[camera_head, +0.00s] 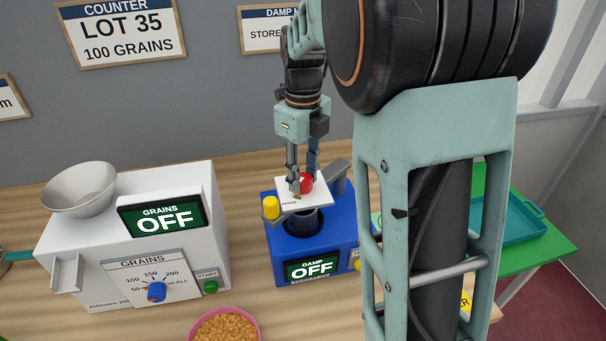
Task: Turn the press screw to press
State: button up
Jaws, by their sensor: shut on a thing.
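The blue damp meter (277,248) stands on the wooden bench, and its display (312,268) reads DAMP OFF. A white plate (317,195) sits over its dark round opening, with a red knob (307,184) on top that looks like the press screw. A yellow knob (271,207) is at the plate's left end. My gripper (300,184) points down from above and is shut on the red knob. Its fingers hide part of the knob.
The white grain counter (190,190) with a metal bowl (79,190) stands left; its display reads OFF. A pink bowl of grain (226,328) is at the front. A teal tray (522,219) lies on a green surface at right. My arm covers much of the right side.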

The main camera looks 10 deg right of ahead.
aim_at(303, 178)
jog(key=o, duration=1.2)
jog(key=shift+c, duration=0.2)
notch_tip(303, 178, up, 12)
